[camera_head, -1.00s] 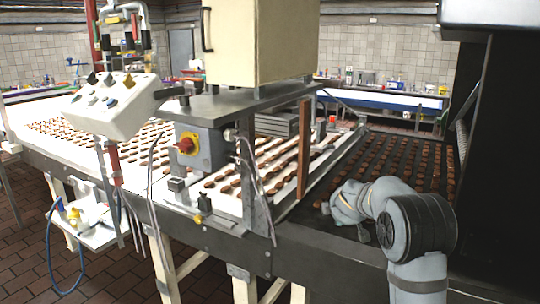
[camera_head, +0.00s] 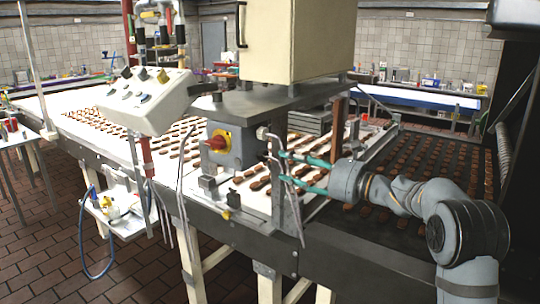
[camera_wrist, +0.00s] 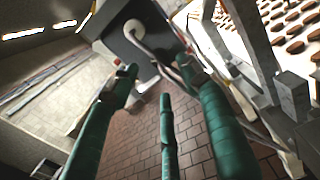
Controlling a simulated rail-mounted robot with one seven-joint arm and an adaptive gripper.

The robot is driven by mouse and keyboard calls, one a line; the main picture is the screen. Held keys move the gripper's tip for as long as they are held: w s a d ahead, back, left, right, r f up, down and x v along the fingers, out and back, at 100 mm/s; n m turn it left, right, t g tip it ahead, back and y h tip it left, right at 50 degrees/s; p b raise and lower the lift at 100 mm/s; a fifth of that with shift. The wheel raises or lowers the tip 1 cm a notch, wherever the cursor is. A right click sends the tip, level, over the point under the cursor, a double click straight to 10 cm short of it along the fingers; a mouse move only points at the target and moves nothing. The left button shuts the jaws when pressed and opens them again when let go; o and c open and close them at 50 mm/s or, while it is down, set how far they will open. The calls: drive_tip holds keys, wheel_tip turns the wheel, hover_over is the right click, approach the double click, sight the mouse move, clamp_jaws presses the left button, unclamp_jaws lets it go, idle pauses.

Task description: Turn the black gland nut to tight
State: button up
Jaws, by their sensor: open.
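The grey switch box (camera_head: 226,147) with a red knob on a yellow plate (camera_head: 218,142) hangs under the metal shelf. A pale cable fitting (camera_head: 262,133) stands at its right side; I cannot make out a separate black nut there. In the wrist view the dark side of the box (camera_wrist: 118,42) shows a pale round fitting (camera_wrist: 134,29) with a cable curving from it. My gripper (camera_head: 284,168) has green fingers, spread and empty, pointing left at the box from its right. In the wrist view the fingertips (camera_wrist: 157,76) are apart, short of the fitting.
A metal post (camera_head: 279,180) and loose cables stand close by the fingers. A brown upright (camera_head: 338,128) is behind my gripper. The conveyor (camera_head: 385,220) with chocolate pieces runs below. A sloped control panel (camera_head: 145,98) stands to the left.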

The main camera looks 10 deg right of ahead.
sight(266, 157)
drive_tip(key=p+x, duration=0.2)
drive_tip(key=x, duration=0.4)
drive_tip(key=shift+a+r+p, duration=0.1)
drive_tip(key=shift+r+p, duration=0.05)
drive_tip(key=shift+p, duration=0.2)
drive_tip(key=shift+x, duration=0.8)
drive_tip(key=shift+c, duration=0.8)
drive_tip(key=c, duration=1)
